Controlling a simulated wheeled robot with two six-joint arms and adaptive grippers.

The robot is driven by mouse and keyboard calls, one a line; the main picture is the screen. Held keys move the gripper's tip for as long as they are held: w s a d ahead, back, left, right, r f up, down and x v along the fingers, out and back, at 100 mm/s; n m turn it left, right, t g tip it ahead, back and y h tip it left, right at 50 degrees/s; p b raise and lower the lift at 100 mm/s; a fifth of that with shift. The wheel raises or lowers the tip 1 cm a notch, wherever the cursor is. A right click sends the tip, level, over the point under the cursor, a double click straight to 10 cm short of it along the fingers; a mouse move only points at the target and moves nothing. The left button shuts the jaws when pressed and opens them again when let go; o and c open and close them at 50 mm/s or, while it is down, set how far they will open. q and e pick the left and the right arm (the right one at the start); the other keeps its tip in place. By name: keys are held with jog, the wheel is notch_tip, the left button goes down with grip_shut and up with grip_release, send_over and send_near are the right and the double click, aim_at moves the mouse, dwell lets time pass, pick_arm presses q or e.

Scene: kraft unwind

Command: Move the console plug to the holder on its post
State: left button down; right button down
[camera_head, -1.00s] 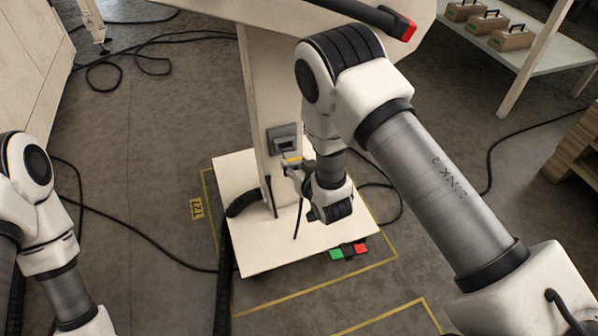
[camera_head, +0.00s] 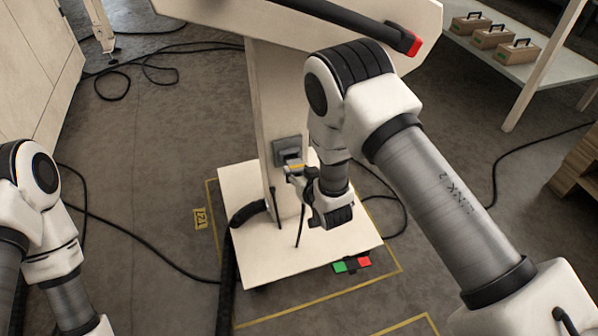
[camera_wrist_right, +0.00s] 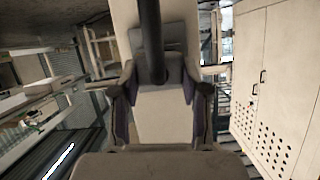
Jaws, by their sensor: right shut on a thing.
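The grey holder (camera_head: 287,150) is fixed to the front of the pale post (camera_head: 265,110). My right gripper (camera_head: 295,172) is just below and in front of it, close to the post. A black cable (camera_head: 301,225) hangs below the gripper. In the right wrist view the fingers (camera_wrist_right: 161,108) flank a pale body, with a dark cable (camera_wrist_right: 151,40) in front. I cannot tell whether plug and holder touch. My left gripper is out of view.
The post stands on a white base plate (camera_head: 260,265) with a green and red switch (camera_head: 351,265) at its edge. The slanted console (camera_head: 270,20) overhangs above. A thick black hose (camera_head: 228,270) and loose cables lie on the floor. A shelf (camera_head: 500,65) holds several boxes.

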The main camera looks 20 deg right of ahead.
jog(key=shift+w, duration=0.6)
dwell(0.7)
jog(key=c, duration=0.5)
grip_release()
